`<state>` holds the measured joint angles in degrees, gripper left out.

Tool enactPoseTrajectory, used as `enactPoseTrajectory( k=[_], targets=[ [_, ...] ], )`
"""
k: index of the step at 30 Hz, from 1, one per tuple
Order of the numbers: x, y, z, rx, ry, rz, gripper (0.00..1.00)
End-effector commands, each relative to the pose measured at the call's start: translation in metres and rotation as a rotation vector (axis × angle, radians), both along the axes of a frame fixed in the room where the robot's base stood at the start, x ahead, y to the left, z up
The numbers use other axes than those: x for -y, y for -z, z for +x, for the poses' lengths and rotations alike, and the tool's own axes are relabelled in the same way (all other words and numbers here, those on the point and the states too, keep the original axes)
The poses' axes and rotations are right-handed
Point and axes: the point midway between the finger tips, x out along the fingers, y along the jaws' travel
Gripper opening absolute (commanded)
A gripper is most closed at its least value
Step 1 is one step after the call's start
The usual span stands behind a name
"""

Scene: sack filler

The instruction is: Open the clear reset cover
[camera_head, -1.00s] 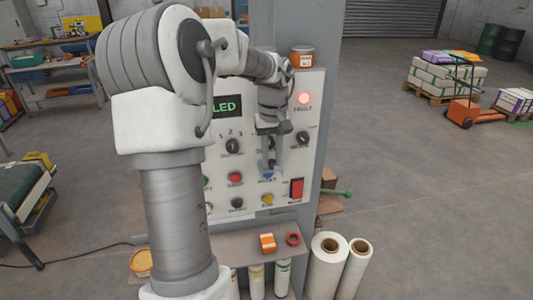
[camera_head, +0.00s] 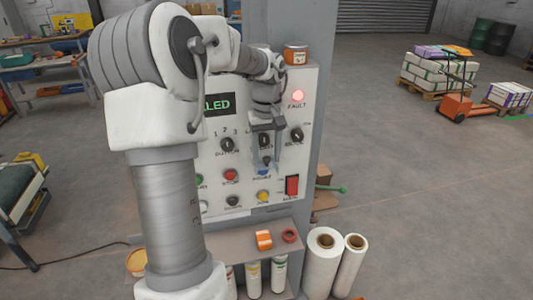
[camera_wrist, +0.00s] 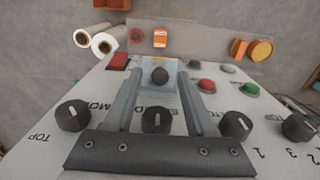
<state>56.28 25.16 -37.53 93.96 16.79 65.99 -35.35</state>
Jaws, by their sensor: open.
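The clear reset cover (camera_wrist: 172,68) is a pale, see-through box on the front of the control panel (camera_head: 215,160). In the wrist view a dark round knob shows through or in front of it. My gripper (camera_wrist: 161,80) is open, its two fingers pointing at the panel, one on each side of the cover. I cannot tell whether either finger touches it. In the head view my gripper (camera_head: 265,158) hangs before the panel's middle, just above a small blue patch; the cover's outline is not clear there.
Rotary knobs (camera_wrist: 73,115) sit close to my gripper. A red switch (camera_head: 292,185), a red button (camera_head: 230,174) and a yellow button (camera_head: 263,197) are nearby. A shelf (camera_head: 236,246) below holds an orange box (camera_head: 264,240). The fault lamp (camera_head: 298,96) glows red.

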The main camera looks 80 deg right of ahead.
Motion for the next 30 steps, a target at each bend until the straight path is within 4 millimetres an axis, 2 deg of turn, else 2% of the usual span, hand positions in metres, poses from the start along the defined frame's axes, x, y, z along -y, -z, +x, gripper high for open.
enactPoseTrajectory(
  k=[5, 8, 21, 25, 30],
  targets=[
    [0.000, -0.007, 0.000, 0.001, -0.001, -0.002, 0.56],
    [0.001, -0.022, 0.000, 0.001, -0.001, -0.005, 0.56],
    [0.000, -0.128, -0.001, -0.001, 0.000, -0.005, 0.56],
    [-0.001, -0.152, -0.001, -0.001, 0.000, -0.003, 0.56],
    [-0.001, -0.169, -0.001, -0.001, 0.000, 0.000, 0.56]
  ],
)
